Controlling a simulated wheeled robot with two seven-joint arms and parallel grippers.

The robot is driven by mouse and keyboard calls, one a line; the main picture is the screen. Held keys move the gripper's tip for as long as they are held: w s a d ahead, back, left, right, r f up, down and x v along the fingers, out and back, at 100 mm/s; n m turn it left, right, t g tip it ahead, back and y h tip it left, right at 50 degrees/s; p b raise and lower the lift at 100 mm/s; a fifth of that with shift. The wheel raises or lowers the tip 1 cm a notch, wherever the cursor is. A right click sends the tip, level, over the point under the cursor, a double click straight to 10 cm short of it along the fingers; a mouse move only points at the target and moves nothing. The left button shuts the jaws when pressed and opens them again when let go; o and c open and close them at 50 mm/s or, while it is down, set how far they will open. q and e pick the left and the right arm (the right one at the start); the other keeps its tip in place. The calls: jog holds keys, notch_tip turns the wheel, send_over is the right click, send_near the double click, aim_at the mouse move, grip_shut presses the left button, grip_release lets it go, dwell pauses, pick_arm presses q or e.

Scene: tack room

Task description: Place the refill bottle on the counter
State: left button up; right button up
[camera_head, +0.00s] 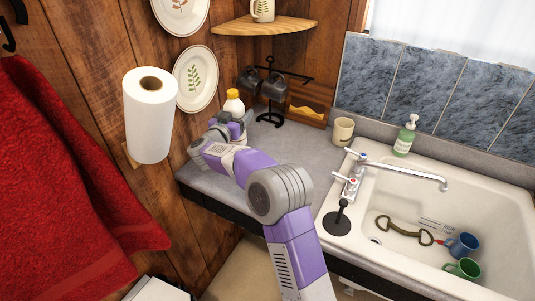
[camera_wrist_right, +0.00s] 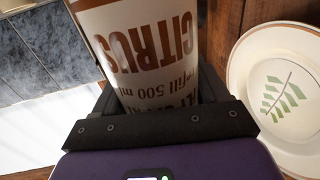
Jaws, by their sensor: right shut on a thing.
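The refill bottle (camera_head: 234,104), white with a yellow-orange cap, stands about upright at the back left of the grey counter (camera_head: 308,147). Its white and brown label reads "CITRUS" and "refill 500 ml" in the right wrist view (camera_wrist_right: 150,50). My right gripper (camera_head: 231,123) is shut on the bottle, with a dark finger on each side of it. The gripper hides the bottle's lower part, so I cannot tell whether its base touches the counter. My left gripper is not in view.
A mug rack (camera_head: 270,90) with dark mugs stands just right of the bottle. A wooden box (camera_head: 307,104), a cream cup (camera_head: 343,131) and a green soap bottle (camera_head: 405,136) stand along the back. The sink (camera_head: 470,205) is at right. Wall plates (camera_head: 196,78) hang at left.

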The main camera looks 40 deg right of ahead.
notch_tip(320, 180, down, 10)
jog(key=b, duration=0.2)
jog(key=shift+r+b, duration=0.2)
jog(key=shift+b, duration=0.15)
jog(key=shift+f, duration=0.2)
jog(key=o, duration=1.5)
jog(key=shift+r, duration=0.1)
jog(key=shift+s+a, duration=0.1)
jog(key=shift+a, duration=0.15)
jog(key=v, duration=1.1)
jog(key=shift+a+p, duration=0.2)
jog(key=shift+p, duration=0.25)
jog(key=shift+s, duration=0.1)
